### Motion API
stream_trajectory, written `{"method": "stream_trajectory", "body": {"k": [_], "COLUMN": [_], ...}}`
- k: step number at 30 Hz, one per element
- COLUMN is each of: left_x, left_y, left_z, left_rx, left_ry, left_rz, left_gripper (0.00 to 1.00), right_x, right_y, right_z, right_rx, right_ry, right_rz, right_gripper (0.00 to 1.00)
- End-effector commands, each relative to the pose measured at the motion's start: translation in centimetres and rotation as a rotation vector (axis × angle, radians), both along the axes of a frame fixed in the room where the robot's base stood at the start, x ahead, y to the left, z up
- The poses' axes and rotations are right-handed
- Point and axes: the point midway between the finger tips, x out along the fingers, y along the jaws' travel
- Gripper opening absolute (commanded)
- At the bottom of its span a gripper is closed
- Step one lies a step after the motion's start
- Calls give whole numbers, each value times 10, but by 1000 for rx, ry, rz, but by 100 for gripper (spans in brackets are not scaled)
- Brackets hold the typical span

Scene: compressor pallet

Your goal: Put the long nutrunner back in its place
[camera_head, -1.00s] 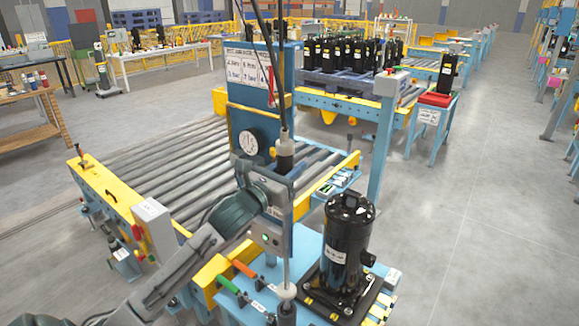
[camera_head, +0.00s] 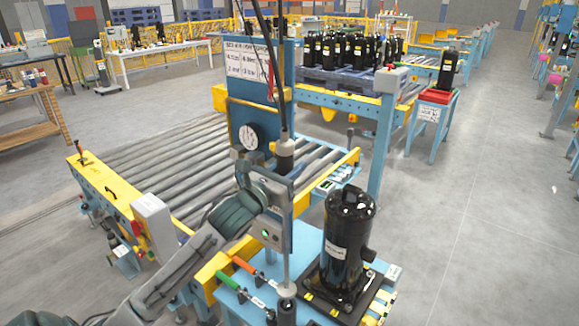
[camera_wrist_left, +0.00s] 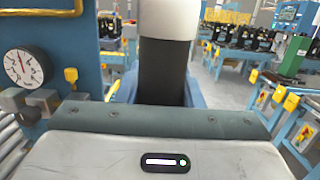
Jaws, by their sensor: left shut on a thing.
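The long nutrunner (camera_head: 285,156) hangs upright from a cable in front of the blue column with a dial gauge. It has a pale and black upper body and a long thin shaft reaching down to a pale collar near the bottom edge. My left gripper (camera_head: 281,187) is shut on its upper body. In the left wrist view the nutrunner (camera_wrist_left: 164,65) stands as a black body with a pale top just beyond the gripper housing; the fingertips are hidden there. I cannot tell whether its lower end touches anything. My right gripper is not in view.
A black compressor (camera_head: 348,245) stands on the blue bench right of the shaft. Green-handled (camera_head: 229,281) and orange-handled (camera_head: 243,264) tools lie left of it. A roller conveyor (camera_head: 160,165) runs behind my arm. The floor at right is clear.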

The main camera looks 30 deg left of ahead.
Motion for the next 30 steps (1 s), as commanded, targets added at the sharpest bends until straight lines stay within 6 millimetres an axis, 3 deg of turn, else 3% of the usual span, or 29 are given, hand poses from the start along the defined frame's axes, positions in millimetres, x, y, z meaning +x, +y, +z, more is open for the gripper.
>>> {"method": "stream_trajectory", "body": {"k": [30], "left_x": [0], "left_y": [0], "left_z": [-16], "left_rx": [1], "left_ry": [-4], "left_rz": [-1], "left_gripper": [0], "right_x": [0], "right_y": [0], "right_z": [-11], "right_rx": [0], "right_ry": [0], "right_rz": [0], "right_gripper": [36]}}
